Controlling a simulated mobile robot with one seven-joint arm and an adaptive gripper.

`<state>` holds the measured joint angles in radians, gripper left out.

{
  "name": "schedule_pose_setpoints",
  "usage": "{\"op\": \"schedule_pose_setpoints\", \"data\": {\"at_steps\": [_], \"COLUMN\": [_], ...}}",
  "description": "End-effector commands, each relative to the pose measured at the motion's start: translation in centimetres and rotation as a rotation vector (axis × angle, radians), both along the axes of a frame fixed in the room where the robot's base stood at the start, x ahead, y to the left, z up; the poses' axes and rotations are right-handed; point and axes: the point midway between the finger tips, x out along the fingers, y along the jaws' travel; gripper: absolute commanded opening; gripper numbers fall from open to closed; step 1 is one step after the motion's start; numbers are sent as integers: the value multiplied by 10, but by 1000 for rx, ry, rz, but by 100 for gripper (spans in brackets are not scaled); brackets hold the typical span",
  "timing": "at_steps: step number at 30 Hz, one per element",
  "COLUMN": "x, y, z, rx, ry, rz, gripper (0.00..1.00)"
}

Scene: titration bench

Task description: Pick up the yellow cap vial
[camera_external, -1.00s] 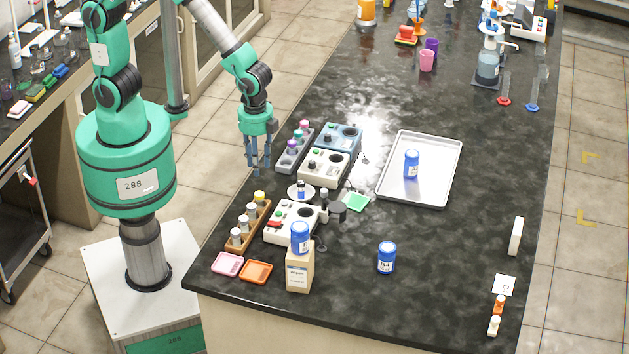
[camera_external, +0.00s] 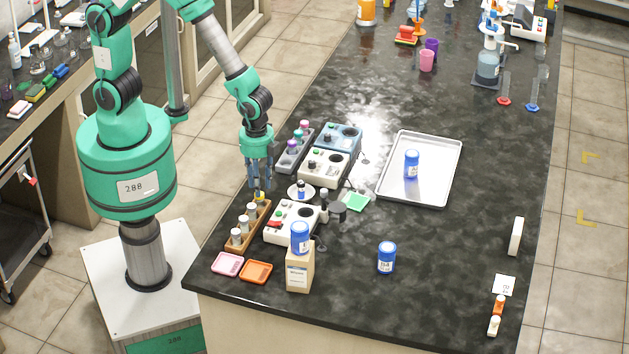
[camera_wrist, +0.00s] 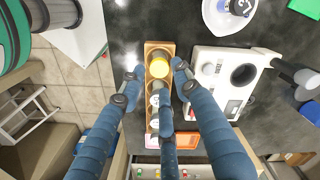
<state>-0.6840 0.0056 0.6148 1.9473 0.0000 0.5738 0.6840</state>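My gripper (camera_external: 260,190) points down just over that end of the rack. In the wrist view, my gripper (camera_wrist: 157,72) is open, with one finger on each side of the yellow cap and a third finger below it in the picture. The fingers look apart from the cap. The vial's body is hidden from above.
Pink (camera_external: 228,264) and orange (camera_external: 256,271) trays lie at the near end. The bench edge is close on the left.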

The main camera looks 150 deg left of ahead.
Motion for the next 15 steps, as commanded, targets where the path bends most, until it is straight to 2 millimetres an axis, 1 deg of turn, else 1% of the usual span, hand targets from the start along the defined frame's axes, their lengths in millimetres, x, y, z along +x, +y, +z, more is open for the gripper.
{"op": "schedule_pose_setpoints", "data": {"at_steps": [5, 12, 15], "x": [-1, -2, -2], "y": [0, 0, 0], "z": [-9, -37, -46], "rx": [-1, -1, -1], "ry": [1, 1, 1], "rz": [0, 0, 0], "gripper": [32, 32, 32]}}
